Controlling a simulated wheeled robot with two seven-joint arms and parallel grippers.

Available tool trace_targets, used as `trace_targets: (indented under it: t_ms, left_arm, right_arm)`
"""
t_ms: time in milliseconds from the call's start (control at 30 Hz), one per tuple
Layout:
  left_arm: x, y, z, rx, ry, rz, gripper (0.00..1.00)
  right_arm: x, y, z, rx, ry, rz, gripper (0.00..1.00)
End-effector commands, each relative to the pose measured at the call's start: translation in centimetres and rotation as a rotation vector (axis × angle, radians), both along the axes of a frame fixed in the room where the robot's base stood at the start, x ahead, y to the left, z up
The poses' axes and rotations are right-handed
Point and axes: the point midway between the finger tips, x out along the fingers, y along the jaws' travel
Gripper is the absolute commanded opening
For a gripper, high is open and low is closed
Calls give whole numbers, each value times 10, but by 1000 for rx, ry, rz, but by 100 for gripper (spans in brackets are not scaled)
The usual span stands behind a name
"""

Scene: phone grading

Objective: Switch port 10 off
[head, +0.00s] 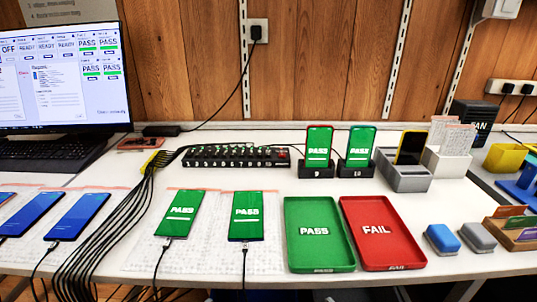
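A black powered hub (236,156) with a row of numbered ports lies at the back middle of the table. Its number 10 appears at the right end of the row, near a small reddish spot. The switch positions are too small to tell. A dock marked 10 (358,172) stands to the right of the hub and holds an upright phone (361,143) with a green PASS screen. Beside it, a dock marked 9 (317,172) holds another phone (319,145) showing PASS. Neither of my grippers is in view.
A monitor (63,80) stands at the back left. Many black cables (125,205) run left of the hub. Two PASS phones lie in front of it. A green PASS tray (318,263) and red FAIL tray (384,258) lie in front of the docks. A grey holder (404,176) stands right.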

Motion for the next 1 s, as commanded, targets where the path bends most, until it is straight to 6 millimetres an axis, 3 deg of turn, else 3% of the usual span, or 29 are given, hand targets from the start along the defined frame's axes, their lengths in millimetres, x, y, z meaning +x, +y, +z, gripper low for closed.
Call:
trace_targets:
  t_ms: [33, 200, 1000]
  left_arm:
    - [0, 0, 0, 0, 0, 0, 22]
    - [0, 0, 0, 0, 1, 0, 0]
    - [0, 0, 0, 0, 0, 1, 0]
  right_arm:
    - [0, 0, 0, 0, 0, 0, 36]
    - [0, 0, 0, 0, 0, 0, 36]
    - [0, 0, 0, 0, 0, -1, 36]
